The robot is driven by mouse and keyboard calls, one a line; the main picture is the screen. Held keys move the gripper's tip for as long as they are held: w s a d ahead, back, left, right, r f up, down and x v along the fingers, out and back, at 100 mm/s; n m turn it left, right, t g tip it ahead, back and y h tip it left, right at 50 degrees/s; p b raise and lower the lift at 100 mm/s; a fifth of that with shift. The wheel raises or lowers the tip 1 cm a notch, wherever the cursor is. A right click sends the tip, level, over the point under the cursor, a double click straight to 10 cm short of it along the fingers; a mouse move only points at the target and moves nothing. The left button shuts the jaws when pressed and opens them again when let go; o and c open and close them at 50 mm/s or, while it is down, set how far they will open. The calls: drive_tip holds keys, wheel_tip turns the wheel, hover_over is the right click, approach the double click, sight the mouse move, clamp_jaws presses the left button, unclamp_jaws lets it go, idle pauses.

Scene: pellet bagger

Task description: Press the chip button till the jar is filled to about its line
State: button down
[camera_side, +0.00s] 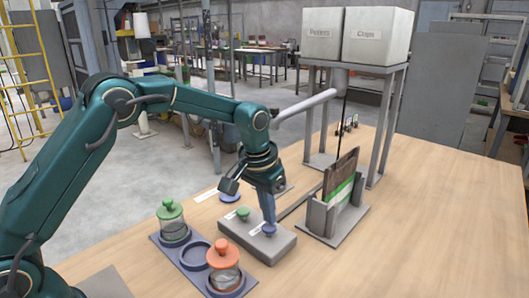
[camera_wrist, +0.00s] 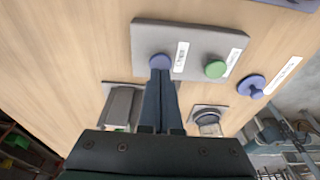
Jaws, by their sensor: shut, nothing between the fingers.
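My gripper (camera_side: 268,222) points down with its fingers together, at the blue button (camera_wrist: 160,61) of a grey button box (camera_side: 250,238). The fingertips reach the button's edge in the wrist view; I cannot tell whether it is pressed down. A green button (camera_side: 243,213) sits beside it on the same box; the labels are too small to read surely. A jar with a green lid (camera_side: 171,220) and a jar with an orange lid (camera_side: 224,264) stand in a blue rack (camera_side: 193,268) left of the box. No fill line is readable on either jar.
White hoppers marked Pellets (camera_side: 321,36) and Chips (camera_side: 376,37) stand on a grey frame (camera_side: 387,120). A brown and green bag (camera_side: 341,178) stands in a grey holder (camera_side: 322,217) right of the box. The table's right front is clear.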

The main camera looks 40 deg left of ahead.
drive_tip(key=shift+f, duration=1.1)
drive_tip(key=shift+r, duration=0.15)
idle(2.2)
drive_tip(key=shift+r, duration=2.95)
